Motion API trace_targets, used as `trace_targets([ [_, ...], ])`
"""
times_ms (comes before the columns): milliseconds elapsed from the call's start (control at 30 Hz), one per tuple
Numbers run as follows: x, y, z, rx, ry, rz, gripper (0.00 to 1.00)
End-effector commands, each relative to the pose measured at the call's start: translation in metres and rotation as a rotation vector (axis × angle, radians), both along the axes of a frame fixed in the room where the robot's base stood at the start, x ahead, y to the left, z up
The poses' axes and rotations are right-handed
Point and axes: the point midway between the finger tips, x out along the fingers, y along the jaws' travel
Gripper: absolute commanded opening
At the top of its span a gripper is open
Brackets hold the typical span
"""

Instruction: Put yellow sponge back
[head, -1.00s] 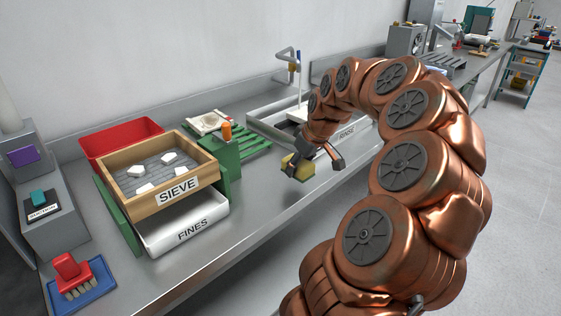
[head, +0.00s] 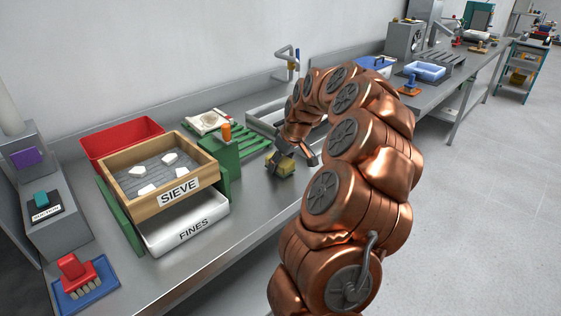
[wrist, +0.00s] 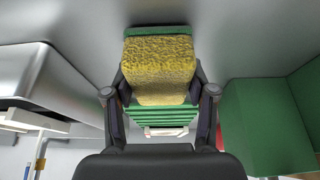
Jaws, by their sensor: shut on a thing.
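The yellow sponge (head: 287,168) is held in my gripper (head: 281,163), low over the bench in front of the green slatted rack (head: 243,141). I cannot tell whether the sponge touches the bench. In the wrist view the sponge (wrist: 158,72) sits between the two dark fingers, with a green layer (wrist: 158,30) along its far edge. The fingers are closed on its sides. The rack's green slats (wrist: 160,118) show beyond the sponge in the wrist view. My arm hides part of the sink (head: 265,115).
A red tray (head: 120,140) lies behind. Bare bench (head: 240,225) lies in front of the gripper.

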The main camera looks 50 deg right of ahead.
Motion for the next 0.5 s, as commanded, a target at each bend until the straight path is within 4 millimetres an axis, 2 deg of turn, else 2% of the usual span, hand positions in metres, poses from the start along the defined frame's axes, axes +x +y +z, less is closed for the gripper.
trace_targets([
  [400,0.0001,0.0001,-0.0073,-0.001,-0.002,0.000,0.23],
  [433,0.0002,0.0001,-0.0072,-0.001,-0.002,0.000,0.57],
  [500,0.0002,0.0000,-0.0061,-0.001,-0.002,0.000,0.64],
])
